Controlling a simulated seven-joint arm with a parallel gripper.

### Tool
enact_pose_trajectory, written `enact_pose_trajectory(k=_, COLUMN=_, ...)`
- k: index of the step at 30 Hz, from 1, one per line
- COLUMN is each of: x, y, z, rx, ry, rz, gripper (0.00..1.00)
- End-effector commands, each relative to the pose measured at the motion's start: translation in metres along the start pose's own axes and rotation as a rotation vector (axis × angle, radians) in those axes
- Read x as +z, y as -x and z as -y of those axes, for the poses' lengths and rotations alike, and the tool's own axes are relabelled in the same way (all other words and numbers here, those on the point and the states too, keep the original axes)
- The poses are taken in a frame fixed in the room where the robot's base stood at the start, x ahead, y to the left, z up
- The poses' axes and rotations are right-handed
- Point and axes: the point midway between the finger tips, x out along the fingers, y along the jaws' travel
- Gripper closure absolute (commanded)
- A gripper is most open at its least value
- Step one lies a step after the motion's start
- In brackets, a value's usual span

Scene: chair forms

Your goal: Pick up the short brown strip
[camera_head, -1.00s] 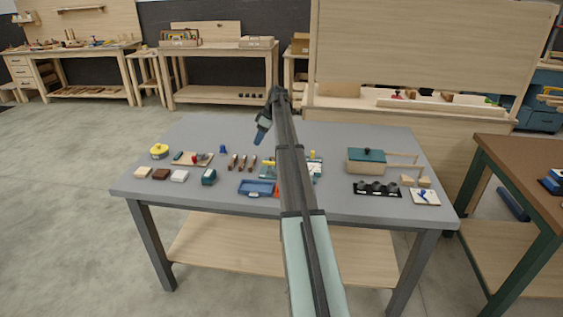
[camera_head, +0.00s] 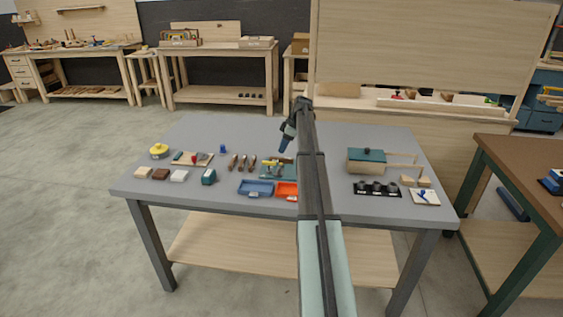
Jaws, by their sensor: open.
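Three small brown pieces stand or lie side by side on the grey table (camera_head: 200,135), left of its middle: a left one (camera_head: 233,162), a middle one (camera_head: 243,163) and a right one (camera_head: 252,164). They are too small to tell which is the short brown strip. A dark brown block (camera_head: 160,174) lies at the front left. My gripper (camera_head: 283,150) points down above the table, to the right of and behind the brown pieces, apart from them. It is open, with nothing seen in it. My arm hides part of the table's middle.
A blue tray (camera_head: 256,188) and an orange tray (camera_head: 286,191) sit at the front. A green-based fixture (camera_head: 277,170) stands right of the brown pieces. A green-lidded box (camera_head: 366,160) and black holder (camera_head: 377,189) are at the right. The table's back left is clear.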

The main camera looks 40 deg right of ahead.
Motion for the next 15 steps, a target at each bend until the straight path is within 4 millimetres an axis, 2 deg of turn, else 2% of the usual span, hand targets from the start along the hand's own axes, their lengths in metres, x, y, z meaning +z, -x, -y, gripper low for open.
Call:
enact_pose_trajectory(k=3, x=0.000, y=-0.012, z=0.000, rx=0.000, ry=0.000, rz=0.000, gripper=0.55)
enact_pose_trajectory(k=10, x=0.000, y=-0.024, z=-0.001, rx=0.000, ry=0.000, rz=0.000, gripper=0.55)
enact_pose_trajectory(k=15, x=0.000, y=-0.044, z=-0.004, rx=0.000, ry=-0.001, rz=0.000, gripper=0.55)
